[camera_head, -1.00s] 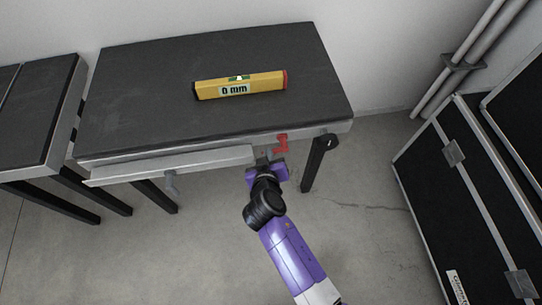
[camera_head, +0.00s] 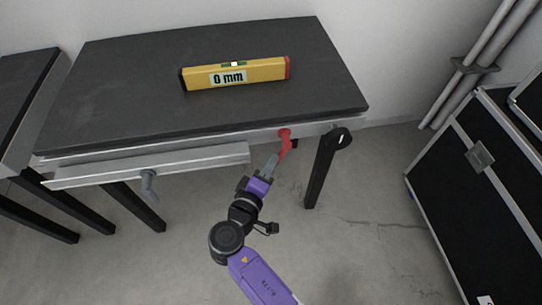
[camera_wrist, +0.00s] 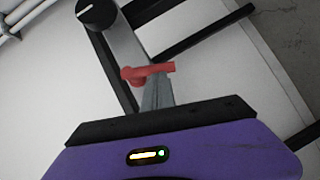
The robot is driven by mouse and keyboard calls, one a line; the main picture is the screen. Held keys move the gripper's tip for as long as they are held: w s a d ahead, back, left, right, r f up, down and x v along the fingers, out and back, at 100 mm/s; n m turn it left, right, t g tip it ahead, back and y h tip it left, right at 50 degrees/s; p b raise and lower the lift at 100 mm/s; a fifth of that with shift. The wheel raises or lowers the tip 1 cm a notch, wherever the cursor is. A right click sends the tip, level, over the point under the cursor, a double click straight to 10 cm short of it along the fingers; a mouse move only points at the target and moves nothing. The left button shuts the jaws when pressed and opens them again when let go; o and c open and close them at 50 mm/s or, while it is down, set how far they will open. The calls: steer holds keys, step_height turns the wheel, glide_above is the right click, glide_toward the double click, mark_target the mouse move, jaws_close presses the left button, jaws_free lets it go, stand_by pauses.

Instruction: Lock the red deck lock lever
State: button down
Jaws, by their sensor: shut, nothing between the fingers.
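The red deck lock lever (camera_head: 285,141) is on the front edge of the dark deck (camera_head: 120,93), near its right end. It also shows in the wrist view (camera_wrist: 148,73), lying roughly sideways across the picture. My gripper (camera_head: 275,160) is shut, its fingers pointing up at the lever from below and to the left. In the wrist view the fingertips (camera_wrist: 158,88) are at the lever and partly overlap it. They look touching or very close; I cannot tell which. Nothing shows between the fingers.
A yellow level reading 0 mm (camera_head: 235,74) lies on the deck. A light rail (camera_head: 150,165) with a grey handle (camera_head: 149,183) runs along the front left. A black leg with a round knob (camera_head: 340,138) stands right of the lever. A black case (camera_head: 460,190) is at the right.

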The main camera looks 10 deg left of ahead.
steer(key=n+b, duration=0.1)
steer(key=d+f+t+h+b, duration=0.1)
steer(key=shift+w+d+f+n+b, duration=0.15)
steer(key=shift+w+f+n+b, duration=0.1)
steer(key=shift+n+b, duration=0.15)
steer(key=shift+d, duration=0.15)
stand_by(0.6)
